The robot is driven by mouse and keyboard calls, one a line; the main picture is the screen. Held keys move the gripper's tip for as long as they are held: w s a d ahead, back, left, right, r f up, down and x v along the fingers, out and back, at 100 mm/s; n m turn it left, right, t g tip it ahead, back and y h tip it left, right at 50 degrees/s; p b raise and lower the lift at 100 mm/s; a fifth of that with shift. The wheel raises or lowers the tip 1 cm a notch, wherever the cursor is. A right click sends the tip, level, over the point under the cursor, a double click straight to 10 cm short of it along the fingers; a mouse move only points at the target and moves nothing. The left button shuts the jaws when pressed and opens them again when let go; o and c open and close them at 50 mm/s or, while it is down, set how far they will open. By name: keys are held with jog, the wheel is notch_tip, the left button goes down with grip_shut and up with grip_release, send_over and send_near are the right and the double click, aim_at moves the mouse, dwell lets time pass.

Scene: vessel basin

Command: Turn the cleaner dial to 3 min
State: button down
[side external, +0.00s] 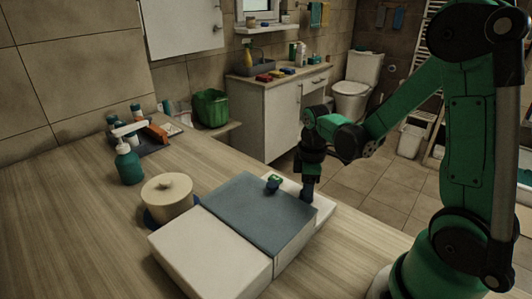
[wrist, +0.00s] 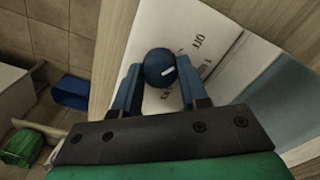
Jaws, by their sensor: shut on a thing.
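The cleaner is a low box with a blue-grey lid (side external: 255,210) and a white control panel (side external: 322,205) at its right end. Its dial (wrist: 157,66) is a round dark blue knob with a white pointer line, which points right and slightly up in the wrist view. Printed labels sit around it; "OFF" (wrist: 198,42) reads at upper right, the others are too small or partly hidden. My gripper (wrist: 160,76) is shut on the dial, one blue finger on each side. In the side view my gripper (side external: 307,190) points down at the panel and hides the dial.
A white box (side external: 210,255), a beige lidded pot (side external: 167,195) and a green pump bottle (side external: 128,163) stand further left. The wooden counter's front edge lies close to the panel.

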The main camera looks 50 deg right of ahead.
jog(key=m, duration=0.3)
jog(key=shift+m, duration=0.4)
jog(key=m, duration=0.4)
jog(key=shift+m, duration=0.3)
jog(key=m, duration=0.3)
jog(key=shift+a+m, duration=0.1)
jog(key=shift+m, duration=2)
jog(key=shift+c, duration=2.3)
grip_release()
